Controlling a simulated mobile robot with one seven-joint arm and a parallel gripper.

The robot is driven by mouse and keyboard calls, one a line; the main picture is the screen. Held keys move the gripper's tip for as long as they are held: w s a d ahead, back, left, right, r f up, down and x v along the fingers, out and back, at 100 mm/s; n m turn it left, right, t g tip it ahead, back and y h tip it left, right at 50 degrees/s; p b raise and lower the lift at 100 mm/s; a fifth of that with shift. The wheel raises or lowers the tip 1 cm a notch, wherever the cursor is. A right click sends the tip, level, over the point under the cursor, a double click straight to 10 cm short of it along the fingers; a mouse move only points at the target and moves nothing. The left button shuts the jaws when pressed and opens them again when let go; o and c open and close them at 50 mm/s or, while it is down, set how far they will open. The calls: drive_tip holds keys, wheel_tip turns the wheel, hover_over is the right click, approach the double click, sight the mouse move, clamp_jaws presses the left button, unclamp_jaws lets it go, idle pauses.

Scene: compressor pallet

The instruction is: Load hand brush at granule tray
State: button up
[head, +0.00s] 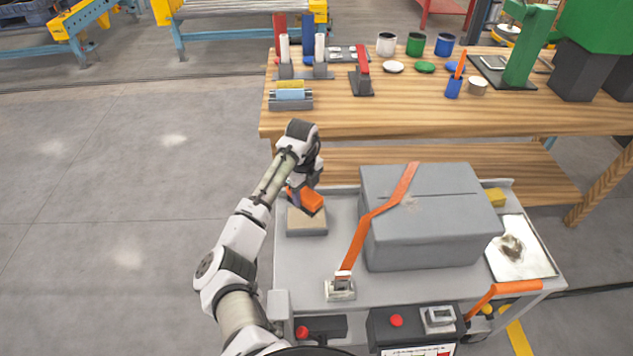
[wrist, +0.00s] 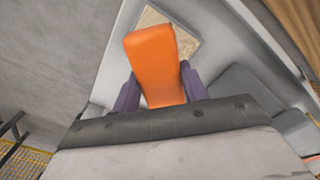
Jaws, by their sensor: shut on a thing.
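The hand brush (head: 308,202) shows as an orange block in my gripper (head: 299,184). In the wrist view the orange brush (wrist: 152,58) sits between the two dark fingers of my gripper (wrist: 160,88), which is shut on it. The granule tray (head: 306,232) is a small grey tray with a tan filling at the left end of the cart top. The brush is over the tray in the head view; I cannot tell whether it touches the granules. The tray (wrist: 184,42) also shows partly behind the brush in the wrist view. Any bristles are hidden.
A large grey box (head: 430,225) with an orange strap (head: 368,232) stands right of the tray on the cart (head: 290,267). A pale sheet with a dark stain (head: 513,247) lies at the right end. Behind is a wooden workbench (head: 330,120) with tins and tools.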

drive_tip(key=shift+w+d, duration=0.2)
drive_tip(key=shift+w, duration=0.05)
drive_tip(key=shift+f+b, duration=2.4)
drive_tip(key=shift+f, duration=0.55)
drive_tip(key=shift+s+f, duration=0.1)
drive_tip(key=shift+f, duration=0.45)
drive_tip(key=shift+r+p, duration=2.65)
drive_tip(key=shift+r, duration=0.9)
drive_tip(key=shift+a+f, duration=0.1)
